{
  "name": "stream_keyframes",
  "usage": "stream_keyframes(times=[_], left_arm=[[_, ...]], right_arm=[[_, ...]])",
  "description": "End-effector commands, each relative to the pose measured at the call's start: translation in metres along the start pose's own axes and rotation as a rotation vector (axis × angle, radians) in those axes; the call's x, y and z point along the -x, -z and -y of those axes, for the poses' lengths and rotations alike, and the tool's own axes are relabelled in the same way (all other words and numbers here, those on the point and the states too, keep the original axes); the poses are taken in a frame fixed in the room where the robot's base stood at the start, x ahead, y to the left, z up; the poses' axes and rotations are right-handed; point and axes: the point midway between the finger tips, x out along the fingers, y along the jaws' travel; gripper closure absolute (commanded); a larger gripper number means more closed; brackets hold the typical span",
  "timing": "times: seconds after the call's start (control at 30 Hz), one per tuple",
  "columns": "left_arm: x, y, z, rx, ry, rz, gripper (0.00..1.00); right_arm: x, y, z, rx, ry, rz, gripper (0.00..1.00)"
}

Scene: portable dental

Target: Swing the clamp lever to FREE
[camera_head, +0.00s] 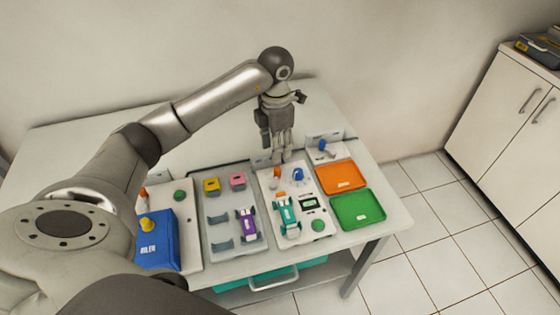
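My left gripper (281,154) points down at the back edge of the white panel (265,205). Its fingers look close together, but I cannot tell whether they are open or shut. Nothing is seen held. No FREE marking can be read and the clamp lever cannot be named for sure. A small blue lever-like part (322,146) stands on a white block behind the orange tray, right of the gripper. A blue knob (299,175) and a small orange part (278,171) sit on the panel in front of the gripper. My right gripper is not in view.
A teal handpiece (287,215) and a green button (318,225) are on the panel. Left are a grey tray (218,238) with a purple handpiece (247,223), and a blue box (158,250). Right are orange (342,177) and green (357,210) trays. My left arm crosses above the table.

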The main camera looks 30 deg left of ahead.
Motion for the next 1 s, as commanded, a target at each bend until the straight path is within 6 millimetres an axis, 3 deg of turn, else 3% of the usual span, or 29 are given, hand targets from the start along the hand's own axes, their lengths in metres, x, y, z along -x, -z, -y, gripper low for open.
stream_keyframes(times=[0.2,0.4,0.6,0.83,1.0], left_arm=[[-0.043,0.001,0.001,0.0,0.004,-0.004,0.6],[-0.072,0.0,0.001,-0.001,0.003,-0.001,0.6],[-0.083,0.0,0.001,-0.002,0.001,0.001,0.6],[-0.084,0.0,0.001,-0.002,0.001,0.002,0.6],[-0.084,0.0,0.001,-0.002,0.001,0.001,0.81]], right_arm=[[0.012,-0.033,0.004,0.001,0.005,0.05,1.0],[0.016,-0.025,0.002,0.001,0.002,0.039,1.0],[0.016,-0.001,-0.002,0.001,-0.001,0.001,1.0],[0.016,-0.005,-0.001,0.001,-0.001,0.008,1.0],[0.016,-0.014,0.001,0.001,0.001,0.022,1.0]])
